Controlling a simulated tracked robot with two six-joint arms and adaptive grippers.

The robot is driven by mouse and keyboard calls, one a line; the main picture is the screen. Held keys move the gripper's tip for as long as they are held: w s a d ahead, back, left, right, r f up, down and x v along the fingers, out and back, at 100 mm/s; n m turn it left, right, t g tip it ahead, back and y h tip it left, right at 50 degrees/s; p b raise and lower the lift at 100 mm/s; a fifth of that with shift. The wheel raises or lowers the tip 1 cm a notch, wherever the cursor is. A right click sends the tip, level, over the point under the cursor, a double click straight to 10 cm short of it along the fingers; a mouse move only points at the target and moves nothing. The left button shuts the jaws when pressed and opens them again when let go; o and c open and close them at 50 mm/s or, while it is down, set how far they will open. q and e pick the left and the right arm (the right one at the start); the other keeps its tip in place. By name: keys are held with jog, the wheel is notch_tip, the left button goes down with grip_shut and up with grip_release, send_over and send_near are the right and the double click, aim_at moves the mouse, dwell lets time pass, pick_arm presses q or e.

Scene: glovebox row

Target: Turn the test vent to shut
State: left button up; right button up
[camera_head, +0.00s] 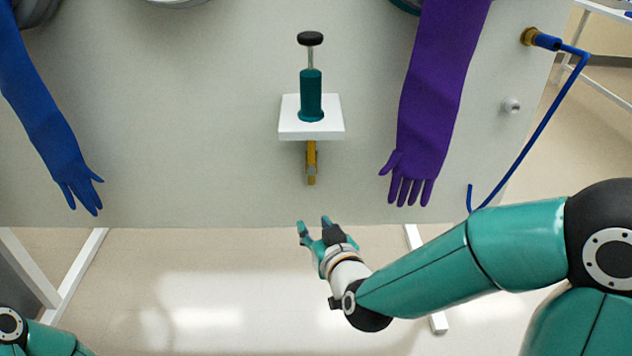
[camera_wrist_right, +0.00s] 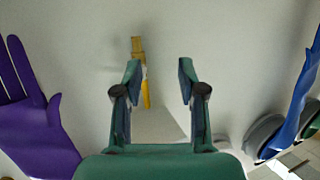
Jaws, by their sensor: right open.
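A yellow lever-like fitting (camera_head: 311,165), which looks to be the test vent, hangs pointing down under a small white shelf (camera_head: 288,129) on the pale panel. My right gripper (camera_head: 313,222) is open and empty, below the fitting in the head view and apart from it. In the right wrist view the yellow fitting (camera_wrist_right: 137,46) shows beyond the open fingers (camera_wrist_right: 158,72), nearer the left finger, which partly covers it. Only a piece of my left arm shows at the lower left of the head view; its gripper is out of view.
A green cylinder with a black knob (camera_head: 311,95) stands on the shelf. A blue glove (camera_head: 45,120) hangs left and a purple glove (camera_head: 430,100) right. A blue hose (camera_head: 535,133) and a small pale knob (camera_head: 511,105) are farther right. The panel around the fitting is clear.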

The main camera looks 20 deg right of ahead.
aim_at(312, 151)
pick_arm(q)
notch_tip(312, 151, down, 6)
jog(key=b, duration=0.4)
pick_arm(e)
notch_tip(312, 151, up, 8)
jog(key=s+d+f+m+t+h, duration=0.1)
jog(key=s+d+t+h, duration=0.1)
jog(key=t, duration=0.2)
pick_arm(q)
notch_tip(312, 151, up, 11)
jog(key=p, duration=1.1)
pick_arm(e)
jog(key=w, duration=0.5)
jog(key=w+d, duration=0.1)
jog(key=w, duration=1.1)
jog(key=shift+d+r, duration=0.35)
jog(key=shift+d, duration=0.05)
grip_shut()
